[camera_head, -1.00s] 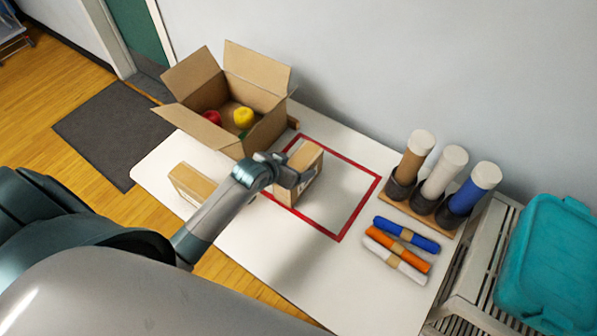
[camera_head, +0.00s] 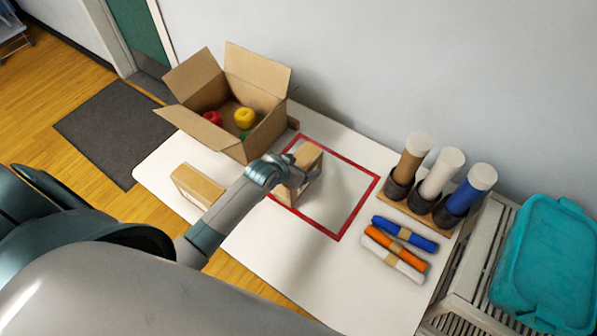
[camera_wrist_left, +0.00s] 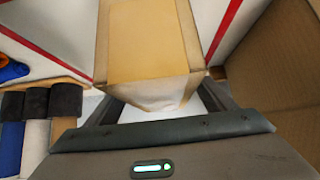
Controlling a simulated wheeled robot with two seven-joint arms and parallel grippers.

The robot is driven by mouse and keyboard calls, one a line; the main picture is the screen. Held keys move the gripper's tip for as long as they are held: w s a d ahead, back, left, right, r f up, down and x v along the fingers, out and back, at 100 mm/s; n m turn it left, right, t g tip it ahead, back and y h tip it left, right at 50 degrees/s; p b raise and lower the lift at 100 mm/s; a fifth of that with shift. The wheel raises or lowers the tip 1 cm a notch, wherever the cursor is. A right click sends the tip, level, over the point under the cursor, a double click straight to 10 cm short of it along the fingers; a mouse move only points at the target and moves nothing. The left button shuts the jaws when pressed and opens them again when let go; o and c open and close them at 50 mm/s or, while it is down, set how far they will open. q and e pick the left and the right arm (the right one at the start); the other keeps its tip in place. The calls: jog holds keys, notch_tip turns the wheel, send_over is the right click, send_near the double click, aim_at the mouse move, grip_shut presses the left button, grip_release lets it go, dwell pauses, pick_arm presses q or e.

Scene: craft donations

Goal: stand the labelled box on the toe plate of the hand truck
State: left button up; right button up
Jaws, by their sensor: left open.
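A brown cardboard box (camera_head: 310,158) stands upright inside the red-taped rectangle on the white table. My left gripper (camera_head: 294,178) reaches it from the left and partly hides it. In the left wrist view the box (camera_wrist_left: 150,45) fills the middle, with a white label patch low on its near face. The fingers (camera_wrist_left: 163,100) are spread to either side of its near end; contact is unclear. A second, smaller brown box (camera_head: 197,186) is left of my forearm, its front partly covered. I cannot make out a hand truck or toe plate.
An open carton (camera_head: 262,97) with red, yellow and green items stands behind. Paper rolls in dark cups (camera_head: 440,185) and a bundle of coloured rolls (camera_head: 398,248) are on the right. A teal bin (camera_head: 545,260) sits beyond. The taped area (camera_head: 335,205) right of the box is clear.

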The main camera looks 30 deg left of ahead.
pick_arm(q)
jog(key=shift+x, duration=1.05)
jog(key=c, duration=1.6)
jog(key=shift+r, duration=0.2)
jog(key=shift+r, duration=0.55)
notch_tip(320, 180, up, 2)
jog(key=shift+r+b, duration=0.1)
jog(key=shift+b, duration=0.65)
jog(key=d+r+b, duration=0.1)
jog(key=d+r, duration=0.1)
jog(key=d, duration=0.2)
jog(key=d+r+b, duration=0.1)
jog(key=d+r, duration=0.2)
jog(key=d+r+b, duration=0.1)
jog(key=d+r, duration=0.1)
jog(key=d, duration=0.2)
jog(key=shift+s+d+r+b, duration=0.2)
jog(key=shift+s+d+b, duration=0.1)
jog(key=shift+s+b, duration=0.1)
